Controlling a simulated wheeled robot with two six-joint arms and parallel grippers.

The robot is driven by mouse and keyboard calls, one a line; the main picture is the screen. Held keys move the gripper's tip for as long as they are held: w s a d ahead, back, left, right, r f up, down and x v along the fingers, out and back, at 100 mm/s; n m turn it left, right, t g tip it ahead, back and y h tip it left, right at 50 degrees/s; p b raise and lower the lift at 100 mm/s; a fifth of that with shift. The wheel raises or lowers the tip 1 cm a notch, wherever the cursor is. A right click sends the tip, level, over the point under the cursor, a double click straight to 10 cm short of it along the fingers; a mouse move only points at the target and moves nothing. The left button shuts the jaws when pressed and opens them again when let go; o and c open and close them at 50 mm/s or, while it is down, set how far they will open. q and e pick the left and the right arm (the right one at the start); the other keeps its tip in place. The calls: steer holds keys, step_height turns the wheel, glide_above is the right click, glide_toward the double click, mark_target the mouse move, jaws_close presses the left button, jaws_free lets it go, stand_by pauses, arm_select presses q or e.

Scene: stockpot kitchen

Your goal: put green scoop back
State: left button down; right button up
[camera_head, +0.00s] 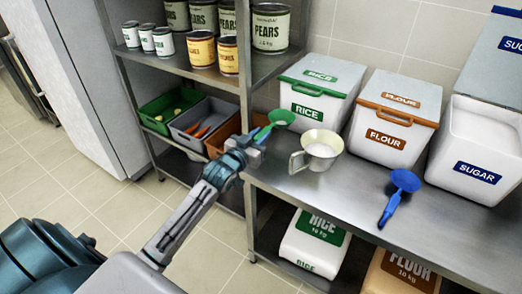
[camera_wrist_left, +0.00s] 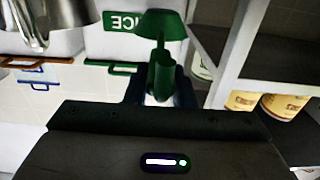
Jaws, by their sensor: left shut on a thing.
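The green scoop (camera_head: 281,117) is in my left gripper (camera_head: 258,137), in front of the rice bin (camera_head: 316,92) and above the left end of the steel counter. My left gripper is shut on its handle. In the left wrist view the scoop (camera_wrist_left: 160,24) points away from the gripper (camera_wrist_left: 160,92), with the rice bin's green label behind it. The rice bin is white with a green-edged lid, which looks closed. My right gripper is not in view.
A metal measuring cup (camera_head: 321,152) with white contents stands right of the scoop. A blue scoop (camera_head: 404,181) lies on the counter (camera_head: 350,185) before the flour bin (camera_head: 393,118) and open sugar bin (camera_head: 480,145). Shelves with cans (camera_head: 270,27) and crates (camera_head: 170,108) stand left.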

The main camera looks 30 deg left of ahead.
arm_select(q)
steer(key=f, duration=0.6)
steer(key=shift+w, duration=0.2)
steer(key=shift+w+f, duration=0.15)
steer(key=shift+f, duration=0.35)
steer(key=c, duration=1.2)
jaws_free()
steer(key=shift+c, duration=0.2)
